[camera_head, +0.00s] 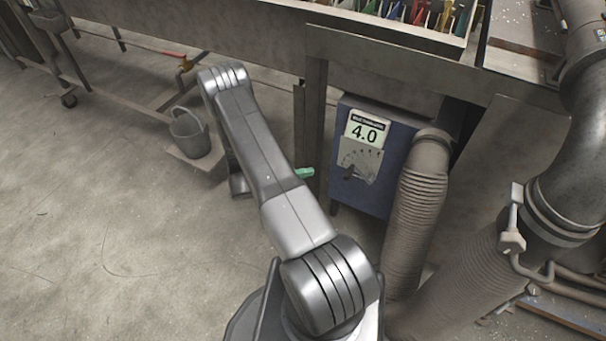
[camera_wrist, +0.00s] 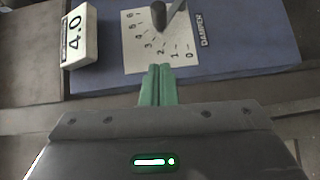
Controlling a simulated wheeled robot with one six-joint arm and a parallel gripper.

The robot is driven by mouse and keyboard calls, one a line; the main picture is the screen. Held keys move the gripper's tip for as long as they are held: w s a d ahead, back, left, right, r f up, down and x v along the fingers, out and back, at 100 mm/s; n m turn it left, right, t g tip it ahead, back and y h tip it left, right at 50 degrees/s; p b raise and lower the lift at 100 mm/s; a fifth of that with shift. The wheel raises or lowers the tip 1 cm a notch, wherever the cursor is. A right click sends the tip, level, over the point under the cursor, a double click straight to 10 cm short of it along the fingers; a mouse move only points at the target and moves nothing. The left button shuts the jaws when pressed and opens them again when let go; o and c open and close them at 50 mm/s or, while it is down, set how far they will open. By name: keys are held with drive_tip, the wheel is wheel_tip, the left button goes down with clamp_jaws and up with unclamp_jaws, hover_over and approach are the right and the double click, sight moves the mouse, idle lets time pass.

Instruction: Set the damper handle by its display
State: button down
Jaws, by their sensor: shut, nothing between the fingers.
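The damper unit is a blue box (camera_head: 385,200) below the bench; it also shows in the wrist view (camera_wrist: 245,45). Its white display (camera_head: 364,132) reads 4.0, and the display is at the upper left in the wrist view (camera_wrist: 79,36). Below it a pale scale plate (camera_head: 364,157) carries numbers, with 0 to 6 legible in the wrist view (camera_wrist: 140,58). The dark damper handle (camera_wrist: 176,18) stands out over the plate, cut off by the frame's top edge. My gripper (camera_wrist: 160,68) has green fingers shut together, empty, below the handle and apart from it. In the head view its fingertips (camera_head: 311,172) are left of the box.
A ribbed hose (camera_head: 415,205) stands close to the right of the box. A bench leg (camera_head: 313,120) stands at its left. The floor at lower left is clear.

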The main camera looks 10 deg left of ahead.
drive_tip(key=w+d+b, duration=0.1)
drive_tip(key=d, duration=0.8)
drive_tip(key=shift+w+f, duration=0.25)
drive_tip(key=shift+d, duration=0.15)
